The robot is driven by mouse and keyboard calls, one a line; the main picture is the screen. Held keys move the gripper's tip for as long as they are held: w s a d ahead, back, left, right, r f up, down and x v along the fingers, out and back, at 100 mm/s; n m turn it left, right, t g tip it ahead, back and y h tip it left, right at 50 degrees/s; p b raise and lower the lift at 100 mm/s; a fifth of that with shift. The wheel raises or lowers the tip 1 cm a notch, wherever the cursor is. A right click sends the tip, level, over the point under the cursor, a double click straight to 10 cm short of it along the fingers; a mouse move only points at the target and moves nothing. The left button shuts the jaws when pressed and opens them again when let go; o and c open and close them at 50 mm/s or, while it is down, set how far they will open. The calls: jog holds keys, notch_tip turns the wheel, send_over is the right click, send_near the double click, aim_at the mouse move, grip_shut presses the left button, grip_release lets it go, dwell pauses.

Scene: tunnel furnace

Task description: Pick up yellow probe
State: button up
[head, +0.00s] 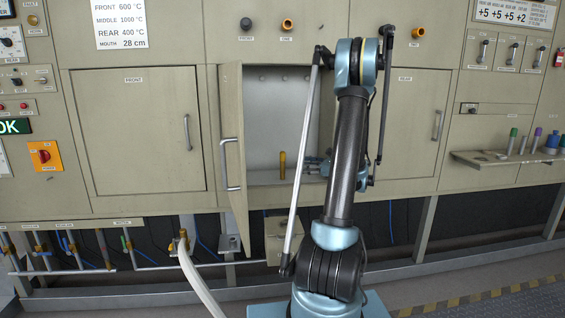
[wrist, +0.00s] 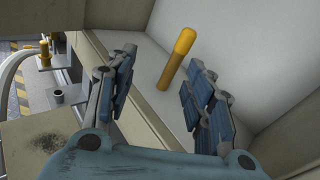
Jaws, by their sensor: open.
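The yellow probe (head: 282,166) stands upright on the floor of the open compartment in the head view. In the wrist view the yellow probe (wrist: 177,58) has a thicker rounded top and stands near the compartment's pale back wall. My gripper (wrist: 158,82) is open, with the probe showing between its two blue-padded fingers and beyond them, not gripped. In the head view my gripper (head: 318,165) is at the compartment's right side, to the right of the probe and partly hidden by my arm.
The compartment door (head: 234,150) stands open on the left, its handle facing out. The compartment's front edge (head: 270,183) lies below the probe. A shelf (head: 500,158) at the right bears several coloured-top tubes. A pale hose (head: 198,280) rises at the lower left.

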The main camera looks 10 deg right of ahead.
aim_at(282, 158)
jog(key=w+d+f+m+t, duration=0.1)
jog(key=w+d+m+t, duration=0.1)
jog(key=d, duration=0.2)
jog(key=x, duration=1.7)
jog(key=shift+s+a+f, duration=0.2)
jog(key=shift+s+a, duration=0.05)
jog(key=shift+a, duration=0.2)
jog(key=shift+c, duration=0.6)
grip_shut()
